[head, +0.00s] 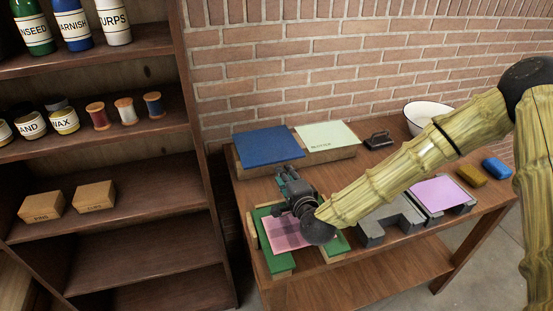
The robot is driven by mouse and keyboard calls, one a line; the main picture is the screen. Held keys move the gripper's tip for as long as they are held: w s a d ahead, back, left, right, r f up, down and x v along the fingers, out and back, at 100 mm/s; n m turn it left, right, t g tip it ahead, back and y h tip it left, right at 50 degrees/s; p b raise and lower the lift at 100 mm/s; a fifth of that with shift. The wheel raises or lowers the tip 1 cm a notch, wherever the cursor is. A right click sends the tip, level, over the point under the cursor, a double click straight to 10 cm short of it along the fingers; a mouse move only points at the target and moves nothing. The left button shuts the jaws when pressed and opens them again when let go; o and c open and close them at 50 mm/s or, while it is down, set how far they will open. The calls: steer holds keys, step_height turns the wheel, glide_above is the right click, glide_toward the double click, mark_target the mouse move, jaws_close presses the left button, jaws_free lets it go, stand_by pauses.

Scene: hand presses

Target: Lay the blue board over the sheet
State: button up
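The blue board (267,147) lies flat on a low wooden stand against the brick wall, at the left end of the table. A pink sheet (280,232) lies on a green press (278,261) at the front left, partly hidden by my wrist. A purple sheet (443,192) lies on a grey press (373,236) to the right. My gripper (285,173) is above the back of the green press, its fingers pointing toward the front edge of the blue board, with no board seen in it. Its fingers are too small and dark to tell how far apart they are.
A pale green board (327,135) marked with lettering lies right of the blue one. A shelf (130,205) with jars, spools and boxes stands left.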

mark_target(276, 162)
steer(key=x, duration=0.6)
steer(key=shift+f, duration=0.15)
steer(key=shift+w+a+f+b, duration=0.15)
steer(key=shift+w+b, duration=0.2)
steer(key=shift+b, duration=0.05)
steer(key=shift+a+r+b, duration=0.2)
steer(key=shift+r+b, duration=0.1)
steer(key=shift+r, duration=0.1)
steer(key=shift+w+a+f, duration=0.15)
steer(key=shift+w+f, duration=0.2)
steer(key=shift+w, duration=0.4)
steer(key=shift+s+r, duration=0.2)
steer(key=shift+r, duration=0.05)
steer(key=shift+c, duration=0.2)
steer(key=shift+w+f, duration=0.1)
steer(key=shift+f, duration=0.05)
steer(key=c, duration=0.3)
jaws_close()
steer(key=shift+r, duration=0.2)
